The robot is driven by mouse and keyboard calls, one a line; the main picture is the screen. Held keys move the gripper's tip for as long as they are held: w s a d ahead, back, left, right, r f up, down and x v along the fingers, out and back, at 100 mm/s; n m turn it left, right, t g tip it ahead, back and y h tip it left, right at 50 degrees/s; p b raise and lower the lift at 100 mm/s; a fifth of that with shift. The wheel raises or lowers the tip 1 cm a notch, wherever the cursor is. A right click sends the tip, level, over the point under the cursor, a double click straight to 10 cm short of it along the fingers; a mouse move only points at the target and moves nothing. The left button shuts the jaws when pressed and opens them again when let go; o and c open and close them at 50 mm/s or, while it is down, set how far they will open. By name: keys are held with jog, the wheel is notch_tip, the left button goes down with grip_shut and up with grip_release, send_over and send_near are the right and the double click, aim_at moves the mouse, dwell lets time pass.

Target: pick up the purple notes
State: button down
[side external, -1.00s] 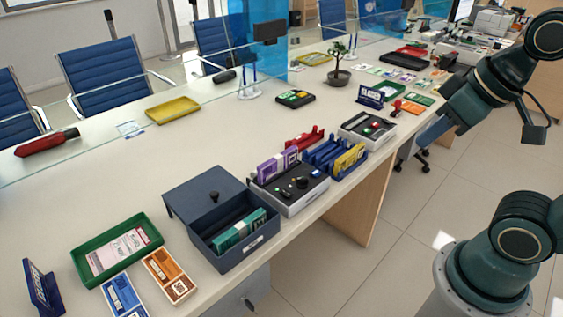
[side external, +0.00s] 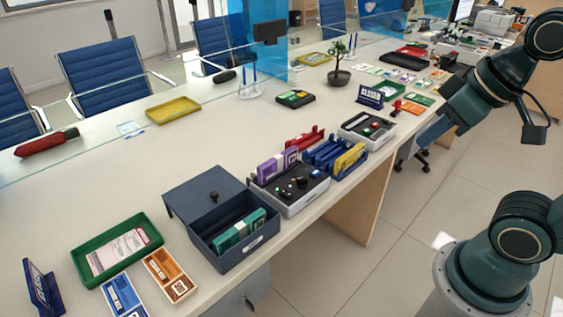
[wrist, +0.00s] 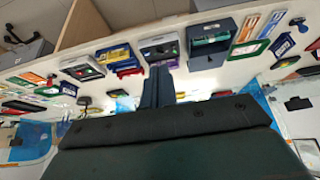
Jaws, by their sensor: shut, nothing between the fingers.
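The purple notes (side external: 277,166) stand on edge in the side external view, at the back of a grey-and-black device on the counter. A small purple patch in the wrist view (wrist: 165,63) appears to be the same notes, partly hidden by my fingers. My gripper (side external: 428,138) is off to the right of the notes, out over the floor side of the counter and well apart from them. In the wrist view my gripper's fingers (wrist: 158,84) are together and hold nothing.
A dark blue box (side external: 222,250) with an open lid and green notes stands left of the device. A blue rack (side external: 325,155) with yellow notes stands to its right. A green tray (side external: 84,262) lies far left. The counter behind the notes is mostly clear.

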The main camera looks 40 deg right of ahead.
jog(key=c, duration=1.3)
grip_release()
jog(key=w+r+m+g+y, duration=0.25)
jog(key=w+m, duration=0.65)
jog(key=w, duration=1.3)
jog(key=w+d+f+m+g, duration=0.1)
jog(key=w+d+f+m, duration=0.1)
jog(key=w+f, duration=0.3)
jog(key=w+d+f+m+g+y, duration=0.1)
jog(key=w+d+f+m, duration=0.2)
jog(key=w+f+m, duration=0.1)
jog(key=w+d+f+m+g+y, duration=0.1)
jog(key=w+d+f+m, duration=0.2)
jog(key=w+f, duration=0.4)
jog(key=shift+f, duration=0.4)
